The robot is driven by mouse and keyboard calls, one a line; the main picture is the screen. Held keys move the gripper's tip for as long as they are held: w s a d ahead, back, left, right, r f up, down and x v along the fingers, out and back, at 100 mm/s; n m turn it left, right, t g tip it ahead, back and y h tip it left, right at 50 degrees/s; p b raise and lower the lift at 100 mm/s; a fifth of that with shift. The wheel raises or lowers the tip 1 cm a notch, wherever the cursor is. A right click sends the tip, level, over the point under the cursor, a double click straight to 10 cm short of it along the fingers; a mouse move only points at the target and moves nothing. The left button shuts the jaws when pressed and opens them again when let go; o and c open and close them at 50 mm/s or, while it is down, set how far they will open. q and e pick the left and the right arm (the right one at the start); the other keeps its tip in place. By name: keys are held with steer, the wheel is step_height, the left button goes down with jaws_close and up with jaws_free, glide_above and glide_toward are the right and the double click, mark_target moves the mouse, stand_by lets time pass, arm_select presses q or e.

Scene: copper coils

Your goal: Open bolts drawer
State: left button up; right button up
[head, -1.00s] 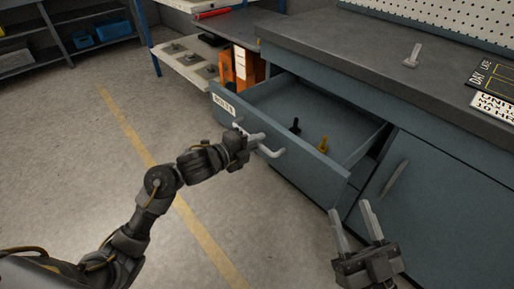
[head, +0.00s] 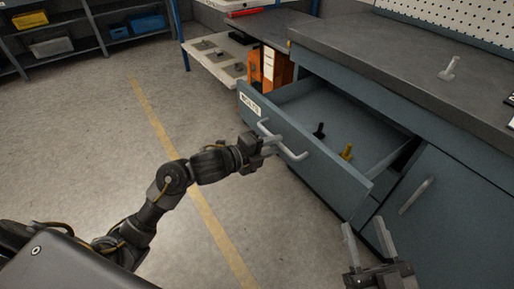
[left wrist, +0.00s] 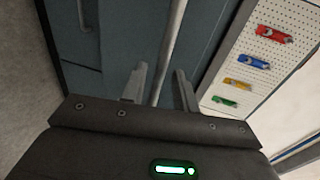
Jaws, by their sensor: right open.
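The bolts drawer (head: 300,143) is pulled well out of the grey-blue workbench, with a white label (head: 250,104) on its front. A dark bolt-like piece (head: 319,131) and a yellow one (head: 346,152) stand inside. My left gripper (head: 270,143) is at the drawer handle (head: 296,156). In the left wrist view the handle bar (left wrist: 170,50) runs between the two fingers of my left gripper (left wrist: 160,82), with gaps visible beside it. My right gripper (head: 367,240) is open and empty, in front of the cabinet right of the drawer.
A cabinet door with its own handle (head: 416,195) is right of the drawer. The worktop (head: 400,55) holds a small light-grey piece (head: 449,69). The floor at left is clear.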

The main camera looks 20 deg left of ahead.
arm_select(q)
steer(key=p+v, duration=0.1)
steer(key=v, duration=0.7)
arm_select(e)
steer(key=shift+w+d+f+m+g+h, duration=0.1)
steer(key=shift+w+d+f+g+h, duration=0.1)
steer(key=shift+f+g+h, duration=0.35)
steer(key=shift+w+d+f+m+g+h, duration=0.15)
steer(key=shift+f+g+h, duration=0.15)
steer(key=shift+f, duration=0.45)
steer(key=shift+w+d+f+m+g+h, duration=0.1)
steer(key=shift+w+d+f+g+h, duration=0.1)
steer(key=shift+f+g+h, duration=0.35)
steer(key=shift+f, duration=0.1)
steer(key=shift+t, duration=0.3)
